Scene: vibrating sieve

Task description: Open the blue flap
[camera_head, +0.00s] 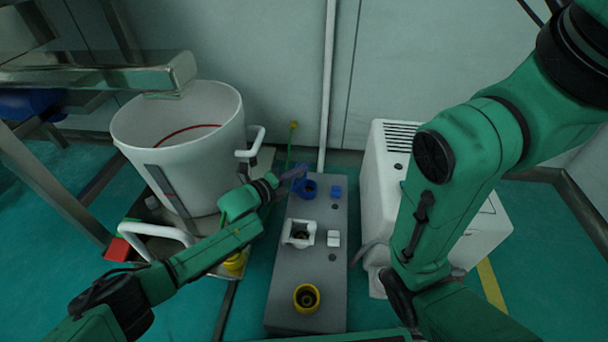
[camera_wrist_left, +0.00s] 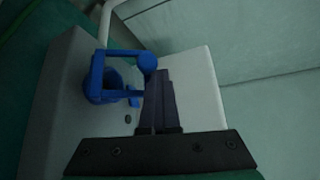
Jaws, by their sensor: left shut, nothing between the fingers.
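The blue flap (camera_wrist_left: 97,72) belongs to a blue socket (camera_head: 308,190) at the far end of a grey panel box. In the left wrist view it looks like a raised blue frame with a rounded knob at its right end. The dark round socket opening shows in the head view. My left gripper (camera_head: 297,172) is at the far left side of the socket, and its dark fingers (camera_wrist_left: 158,75) are shut and empty. The fingertips are close to the knob; I cannot tell whether they touch. My right gripper is out of view.
The grey box (camera_head: 283,290) also carries a white socket (camera_head: 299,233), a yellow socket (camera_head: 306,298), and small blue (camera_head: 336,191) and white (camera_head: 333,238) blocks. A large white bucket (camera_head: 180,120) stands left, and a white machine (camera_head: 380,170) stands right. A wall is behind.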

